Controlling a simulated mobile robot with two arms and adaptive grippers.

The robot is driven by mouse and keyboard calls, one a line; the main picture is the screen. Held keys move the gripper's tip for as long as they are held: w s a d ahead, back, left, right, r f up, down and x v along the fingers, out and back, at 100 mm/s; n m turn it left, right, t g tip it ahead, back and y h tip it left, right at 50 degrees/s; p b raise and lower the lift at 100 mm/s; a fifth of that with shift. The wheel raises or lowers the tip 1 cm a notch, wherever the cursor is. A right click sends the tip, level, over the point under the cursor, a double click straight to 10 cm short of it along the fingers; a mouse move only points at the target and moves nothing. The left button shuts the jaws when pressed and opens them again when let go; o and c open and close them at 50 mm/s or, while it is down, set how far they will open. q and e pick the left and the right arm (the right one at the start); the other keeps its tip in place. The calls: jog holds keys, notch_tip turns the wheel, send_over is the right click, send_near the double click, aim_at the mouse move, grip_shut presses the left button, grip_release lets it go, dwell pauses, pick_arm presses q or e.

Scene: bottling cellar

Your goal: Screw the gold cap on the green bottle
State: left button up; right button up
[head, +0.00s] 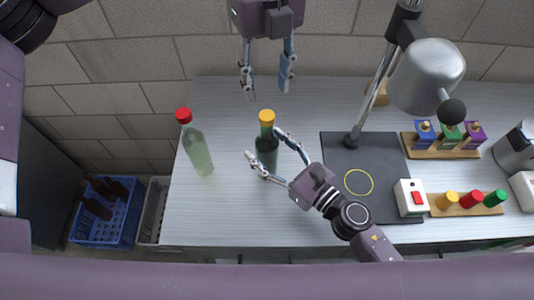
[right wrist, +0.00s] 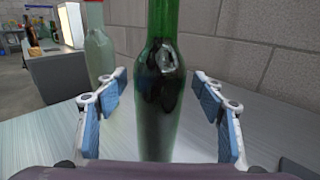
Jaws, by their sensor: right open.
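The green bottle (head: 266,150) stands upright on the bench, dark in its lower part, and it also shows in the right wrist view (right wrist: 160,80). The gold cap (head: 266,117) sits on top of its neck; I cannot tell how tightly it is seated. The cap is out of the right wrist view. My right gripper (head: 263,143) is open, one finger on each side of the bottle, with gaps visible on both sides in the right wrist view. My left gripper (head: 267,93) is open and empty, pointing down above and behind the bottle.
A pale green bottle with a red cap (head: 199,152) stands to the left. A dark mat (head: 347,150) and a lamp (head: 428,75) are to the right. Wooden strips with coloured items (head: 464,210) lie farther right. A blue crate (head: 100,232) with bottles stands on the floor.

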aim_at(267, 115)
jog(key=shift+w+a, duration=0.2)
jog(key=shift+a, duration=0.05)
jog(key=shift+c, duration=0.6)
grip_shut()
pick_arm(q)
jog(key=n, duration=0.4)
jog(key=shift+n, duration=0.3)
jog(key=n, duration=0.4)
jog(key=shift+f, duration=4)
jog(key=shift+c, duration=0.2)
